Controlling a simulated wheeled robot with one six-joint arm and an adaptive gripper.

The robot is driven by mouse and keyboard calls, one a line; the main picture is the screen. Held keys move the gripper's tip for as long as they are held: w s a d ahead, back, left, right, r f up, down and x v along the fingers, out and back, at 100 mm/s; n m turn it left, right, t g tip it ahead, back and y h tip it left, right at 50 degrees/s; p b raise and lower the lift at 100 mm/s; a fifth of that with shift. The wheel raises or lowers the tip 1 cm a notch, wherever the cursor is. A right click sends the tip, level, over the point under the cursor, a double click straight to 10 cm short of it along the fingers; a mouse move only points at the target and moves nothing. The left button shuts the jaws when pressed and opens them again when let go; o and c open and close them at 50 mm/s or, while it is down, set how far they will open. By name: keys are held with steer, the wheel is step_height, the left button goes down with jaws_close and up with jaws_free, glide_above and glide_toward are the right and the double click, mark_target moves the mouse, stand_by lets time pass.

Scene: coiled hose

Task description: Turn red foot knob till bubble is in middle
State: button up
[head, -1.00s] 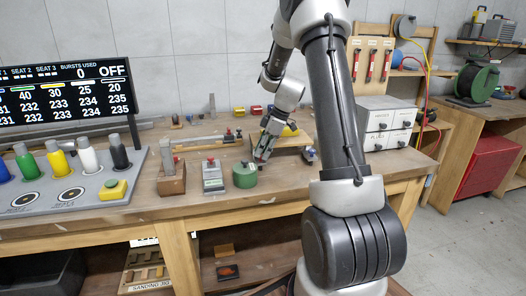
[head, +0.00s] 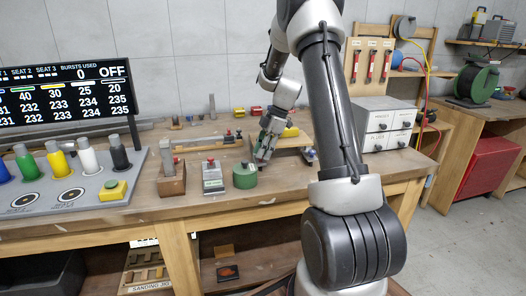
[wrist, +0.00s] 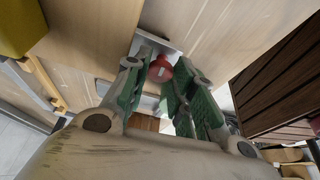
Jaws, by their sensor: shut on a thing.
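The red foot knob (wrist: 159,70) shows in the wrist view between the green-padded fingers of my gripper (wrist: 160,74). The fingers are shut on it. A pale metal plate lies right by the knob. In the head view my gripper (head: 264,150) points down at the front left corner of a raised wooden board (head: 292,142) on the bench, and the knob is hidden there. I cannot make out a bubble in either view. A yellow block (head: 290,132) sits on the board; what looks like the same block (wrist: 18,28) is at the upper left of the wrist view.
A green round tin (head: 245,175) stands just left of my gripper. A grey block with a red top (head: 212,178) and a wooden block with a post (head: 171,178) stand further left. White drawers (head: 388,125) are at the right.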

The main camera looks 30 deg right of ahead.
steer(key=o, duration=1)
